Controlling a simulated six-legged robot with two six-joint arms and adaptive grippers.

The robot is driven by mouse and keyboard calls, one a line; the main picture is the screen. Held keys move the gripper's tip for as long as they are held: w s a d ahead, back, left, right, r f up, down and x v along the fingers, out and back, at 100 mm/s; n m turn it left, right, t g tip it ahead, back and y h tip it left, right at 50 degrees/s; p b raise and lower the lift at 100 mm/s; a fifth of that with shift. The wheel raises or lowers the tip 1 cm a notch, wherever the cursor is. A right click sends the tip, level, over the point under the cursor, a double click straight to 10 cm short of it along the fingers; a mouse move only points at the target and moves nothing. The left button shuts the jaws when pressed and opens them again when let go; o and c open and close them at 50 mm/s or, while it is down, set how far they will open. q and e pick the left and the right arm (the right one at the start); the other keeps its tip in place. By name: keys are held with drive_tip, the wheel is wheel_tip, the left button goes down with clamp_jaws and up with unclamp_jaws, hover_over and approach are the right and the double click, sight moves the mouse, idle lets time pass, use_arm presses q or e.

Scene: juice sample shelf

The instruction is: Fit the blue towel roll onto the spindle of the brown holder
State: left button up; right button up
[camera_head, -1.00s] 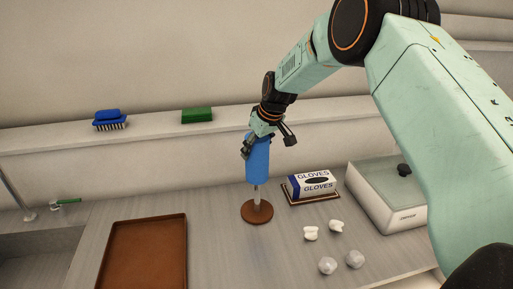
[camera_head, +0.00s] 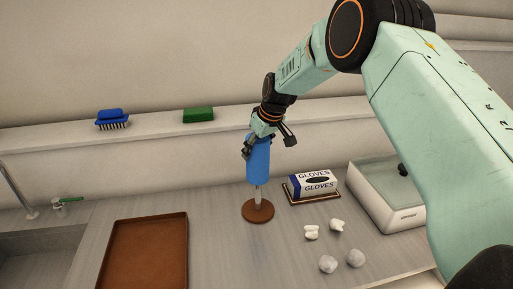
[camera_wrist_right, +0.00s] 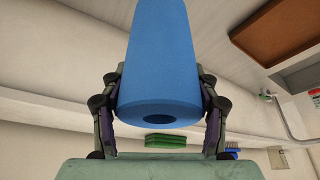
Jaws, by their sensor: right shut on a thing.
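The blue towel roll (camera_head: 258,162) is upright over the brown holder (camera_head: 258,211), with the lower part of the pale spindle (camera_head: 258,192) showing between the roll and the round base. The spindle's top is not in sight, and the roll appears to be around it. My right gripper (camera_head: 262,143) is shut on the roll's upper part. In the right wrist view the two fingers (camera_wrist_right: 160,115) grip the roll (camera_wrist_right: 160,60) from both sides, and its end hole shows. My left gripper is not in view.
A glove box (camera_head: 313,184) on a brown tray stands right of the holder. Several white and grey lumps (camera_head: 328,264) lie in front of it. A blue brush (camera_head: 112,119) and green sponge (camera_head: 198,115) are on the ledge.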

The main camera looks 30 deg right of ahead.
drive_tip(key=shift+f, duration=0.2)
drive_tip(key=shift+w+f, duration=0.3)
drive_tip(key=shift+f, duration=0.1)
drive_tip(key=shift+s+f+b, duration=0.1)
drive_tip(key=shift+b, duration=0.25)
drive_tip(key=shift+s, duration=0.2)
drive_tip(key=shift+f, duration=0.1)
drive_tip(key=shift+w+f+b, duration=0.25)
drive_tip(key=shift+f+b, duration=0.05)
drive_tip(key=shift+f, duration=0.1)
drive_tip(key=shift+s+f, duration=0.1)
drive_tip(key=shift+s, duration=0.1)
drive_tip(key=shift+f, duration=0.1)
